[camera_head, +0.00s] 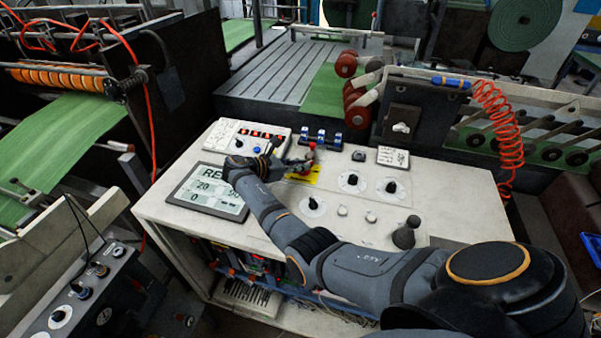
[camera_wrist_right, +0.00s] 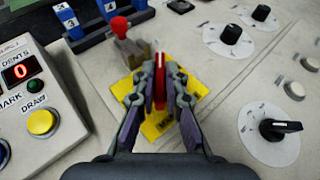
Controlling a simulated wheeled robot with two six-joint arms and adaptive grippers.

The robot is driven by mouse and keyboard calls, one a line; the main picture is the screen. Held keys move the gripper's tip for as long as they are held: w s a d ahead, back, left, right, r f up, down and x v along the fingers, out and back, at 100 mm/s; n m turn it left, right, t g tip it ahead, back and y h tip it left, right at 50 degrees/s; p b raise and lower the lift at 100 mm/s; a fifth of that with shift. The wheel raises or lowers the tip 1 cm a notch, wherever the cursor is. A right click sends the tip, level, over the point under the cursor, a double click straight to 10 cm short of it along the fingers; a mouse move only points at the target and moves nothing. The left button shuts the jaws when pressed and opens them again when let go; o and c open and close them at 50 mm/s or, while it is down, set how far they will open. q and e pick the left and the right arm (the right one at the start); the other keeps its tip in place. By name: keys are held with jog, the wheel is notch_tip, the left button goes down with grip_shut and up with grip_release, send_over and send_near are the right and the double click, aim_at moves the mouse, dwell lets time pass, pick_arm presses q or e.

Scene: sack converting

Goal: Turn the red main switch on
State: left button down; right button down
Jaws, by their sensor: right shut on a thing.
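The red main switch (camera_wrist_right: 160,82) stands on a yellow plate (camera_wrist_right: 202,90) with dark lettering, partly hidden by my fingers. Its narrow red handle lies between the two fingertips of my right gripper (camera_wrist_right: 160,72), which is shut on it. In the right wrist view the handle runs roughly up and down the picture. In the head view my right gripper (camera_head: 296,163) reaches over the white console and the yellow plate (camera_head: 309,177) shows beside it. The switch is hard to make out there. My left gripper is not in view.
A red-knobbed lever (camera_wrist_right: 119,27) stands close beyond the switch. A button box (camera_wrist_right: 40,105) is at the left and a black rotary knob (camera_wrist_right: 280,128) at the right. The console (camera_head: 460,205) also bears a display (camera_head: 207,190) and a dark round-topped knob (camera_head: 405,236).

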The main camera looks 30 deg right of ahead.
jog(key=shift+f+m+g+b, duration=0.2)
jog(key=shift+m+g+b, duration=0.3)
jog(key=shift+g+b, duration=0.1)
jog(key=c, duration=1.4)
grip_release()
jog(key=shift+r, duration=0.1)
jog(key=v, duration=1.2)
jog(key=shift+w+d, duration=0.1)
jog(key=shift+r, duration=0.1)
jog(key=shift+r, duration=0.1)
